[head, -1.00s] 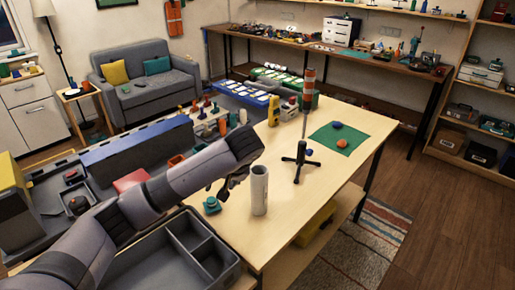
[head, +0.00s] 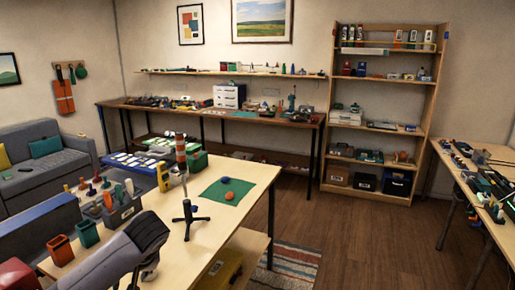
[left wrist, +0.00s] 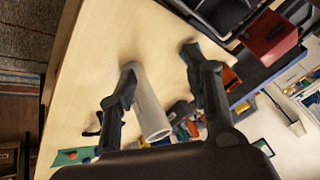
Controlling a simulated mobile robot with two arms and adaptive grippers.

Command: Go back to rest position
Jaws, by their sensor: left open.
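My left gripper shows in the left wrist view (left wrist: 160,62) with its two fingers spread and nothing held between them. A pale upright tube (left wrist: 149,105) stands on the table near the left finger in that view. I cannot tell whether they touch. In the head view my left arm comes in at the bottom left, and its gripper (head: 148,272) is mostly hidden behind the forearm and cut by the frame. My right gripper is in neither view.
The light wooden table (head: 215,240) holds a black stand (head: 187,218) with an orange-striped pole and a green mat (head: 224,192) with a red and a blue piece. Orange and green bins (head: 87,233) stand at left. Wooden floor (head: 360,235) is open at right.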

